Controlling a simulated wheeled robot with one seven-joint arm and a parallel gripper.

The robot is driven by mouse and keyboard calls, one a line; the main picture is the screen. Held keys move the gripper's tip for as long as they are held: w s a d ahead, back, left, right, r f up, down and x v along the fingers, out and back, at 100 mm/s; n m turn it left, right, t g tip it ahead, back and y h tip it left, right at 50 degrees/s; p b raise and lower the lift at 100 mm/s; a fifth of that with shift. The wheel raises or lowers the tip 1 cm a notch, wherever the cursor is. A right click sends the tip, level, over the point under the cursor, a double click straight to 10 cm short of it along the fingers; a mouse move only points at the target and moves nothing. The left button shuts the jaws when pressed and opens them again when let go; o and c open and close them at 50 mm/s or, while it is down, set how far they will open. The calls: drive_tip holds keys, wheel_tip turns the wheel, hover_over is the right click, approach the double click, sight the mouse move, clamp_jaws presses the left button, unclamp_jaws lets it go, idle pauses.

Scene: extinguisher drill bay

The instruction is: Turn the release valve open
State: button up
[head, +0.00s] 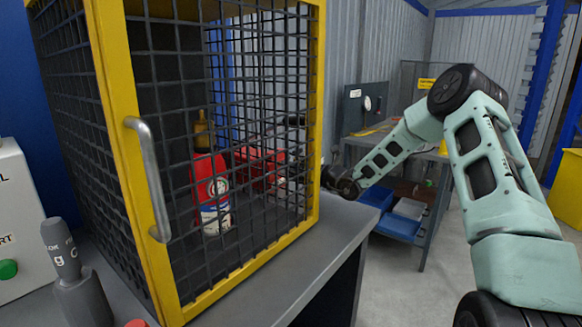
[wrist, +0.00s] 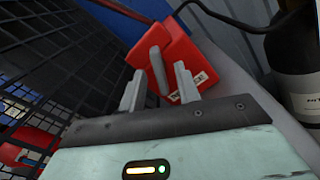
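The release valve looks to be the red box (wrist: 182,62) with a short grey lever (wrist: 157,62) in the wrist view. A red box (head: 262,168), likely the same one, shows through the mesh in the head view. My gripper (wrist: 159,69) is open, its two grey fingers apart and pointing toward the red box. The lever shows between the fingertips; I cannot tell whether they touch it. In the head view my fingers are hidden behind the cage's right side.
A yellow-framed mesh cage (head: 132,125) with a metal door handle (head: 150,180) stands on a grey bench, a red extinguisher (head: 208,185) showing through its mesh. A dark cylinder (wrist: 298,75) stands at right in the wrist view. A workbench (head: 440,155) stands behind my arm.

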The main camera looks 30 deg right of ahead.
drive_tip(key=shift+w+a, duration=0.15)
drive_tip(key=shift+w, duration=0.25)
clamp_jaws()
drive_tip(key=shift+n+b, duration=0.3)
drive_tip(key=n+b, duration=0.3)
drive_tip(key=b, duration=0.1)
drive_tip(key=shift+f+n, duration=0.15)
drive_tip(key=shift+n, duration=0.25)
drive_tip(key=shift+n+b, duration=1)
drive_tip(key=shift+b, duration=0.1)
drive_tip(key=shift+r, duration=0.2)
